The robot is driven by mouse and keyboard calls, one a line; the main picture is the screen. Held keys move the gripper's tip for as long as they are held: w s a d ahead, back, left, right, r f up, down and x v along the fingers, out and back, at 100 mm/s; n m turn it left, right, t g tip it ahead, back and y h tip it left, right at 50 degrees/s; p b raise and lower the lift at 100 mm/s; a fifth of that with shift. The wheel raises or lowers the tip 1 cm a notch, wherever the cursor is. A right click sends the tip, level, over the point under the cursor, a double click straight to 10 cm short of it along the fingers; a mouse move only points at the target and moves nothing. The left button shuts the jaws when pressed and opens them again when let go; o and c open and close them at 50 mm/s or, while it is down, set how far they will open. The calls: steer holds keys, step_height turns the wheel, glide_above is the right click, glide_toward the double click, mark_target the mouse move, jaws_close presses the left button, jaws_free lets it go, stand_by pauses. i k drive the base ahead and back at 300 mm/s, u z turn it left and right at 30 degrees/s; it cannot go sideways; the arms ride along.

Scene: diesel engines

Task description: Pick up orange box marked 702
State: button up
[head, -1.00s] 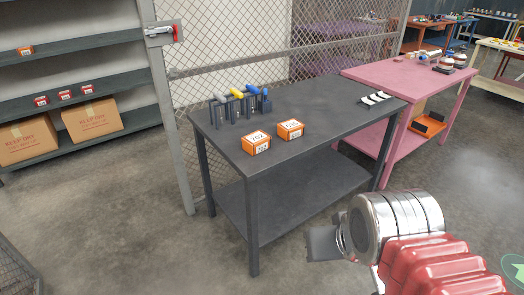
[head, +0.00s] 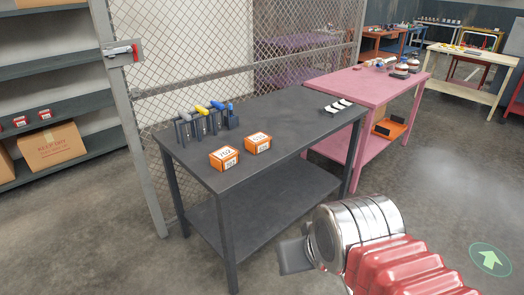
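Two orange boxes with white labels sit on the dark grey table (head: 285,130). The nearer left box (head: 224,159) reads 702 in the earlier frame; its label is less clear now. The other orange box (head: 257,143) is just right of it and a little farther back, with its label too small to read. My gripper (head: 292,256) is at the lower right, in front of the table and apart from both boxes. It shows as a grey block side-on, so its opening is unclear.
A rack of screwdrivers (head: 205,121) stands behind the boxes. White curved pieces (head: 337,106) lie at the table's far right. A pink table (head: 365,87) adjoins at right. A wire fence (head: 195,50) runs behind. Shelves (head: 60,109) stand at left. Open floor lies in front.

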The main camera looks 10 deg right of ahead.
mark_target(222, 159)
steer(key=u, duration=0.45)
steer(key=i, duration=0.85)
steer(key=u, duration=0.5)
steer(key=i, duration=0.7)
